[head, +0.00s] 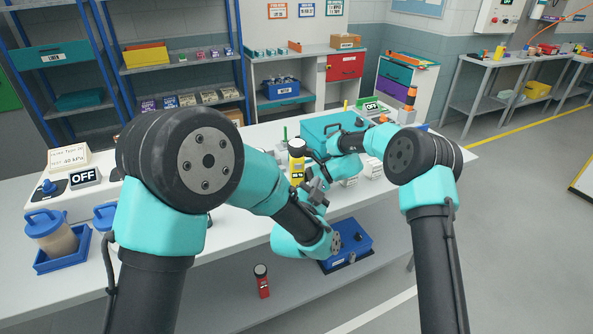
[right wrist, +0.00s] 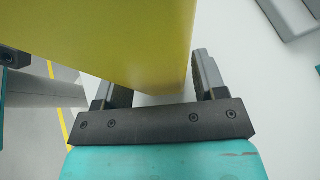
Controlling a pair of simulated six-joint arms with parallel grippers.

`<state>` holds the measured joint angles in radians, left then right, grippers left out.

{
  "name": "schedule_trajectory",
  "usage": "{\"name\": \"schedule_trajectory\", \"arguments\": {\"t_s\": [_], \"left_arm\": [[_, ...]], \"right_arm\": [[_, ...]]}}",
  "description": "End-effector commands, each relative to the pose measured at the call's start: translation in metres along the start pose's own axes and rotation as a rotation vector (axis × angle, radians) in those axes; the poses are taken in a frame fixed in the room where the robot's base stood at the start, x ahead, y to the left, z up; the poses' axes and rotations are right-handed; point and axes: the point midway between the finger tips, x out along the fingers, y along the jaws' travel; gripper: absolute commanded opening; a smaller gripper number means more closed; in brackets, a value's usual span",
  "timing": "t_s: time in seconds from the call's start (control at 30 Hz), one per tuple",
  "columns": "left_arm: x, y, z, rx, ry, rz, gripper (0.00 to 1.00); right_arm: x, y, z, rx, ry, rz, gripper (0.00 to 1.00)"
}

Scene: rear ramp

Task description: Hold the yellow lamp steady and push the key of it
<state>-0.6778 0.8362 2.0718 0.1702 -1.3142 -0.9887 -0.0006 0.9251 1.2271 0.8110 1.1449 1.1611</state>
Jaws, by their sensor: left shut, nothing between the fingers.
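In the right wrist view the yellow lamp (right wrist: 110,40) is close and fills the upper left. My right gripper (right wrist: 158,78) has its fingers apart with the yellow body between them; the left finger is partly hidden, and I cannot tell if both touch. My left gripper (head: 318,190) is shut and empty, just right of the lamp's lower part. The lamp's key cannot be made out.
An OFF box (head: 85,178) and blue-lidded jars (head: 50,232) stand at the left. A blue box (head: 345,243) and a red bottle (head: 262,281) are on the lower shelf.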

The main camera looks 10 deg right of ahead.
Motion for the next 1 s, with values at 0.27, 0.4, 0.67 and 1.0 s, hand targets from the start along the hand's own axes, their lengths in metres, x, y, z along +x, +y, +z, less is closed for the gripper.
{"name": "schedule_trajectory", "arguments": {"t_s": [0.27,0.4,0.67,1.0], "left_arm": [[0.0,0.0,0.0,0.0,0.0,0.0,0.0],[0.0,0.0,0.0,0.0,0.0,0.0,0.0],[0.0,0.0,0.0,0.0,0.0,0.0,0.0],[0.0,0.0,0.0,0.0,0.0,0.0,0.0]], "right_arm": [[0.0,0.0,0.0,0.0,0.0,0.0,0.77],[-0.002,0.0,0.0,0.001,0.0,0.0,0.77],[-0.026,0.0,0.0,0.001,0.0,-0.001,0.77],[-0.09,0.0,0.0,0.0,0.0,-0.002,0.77]]}}
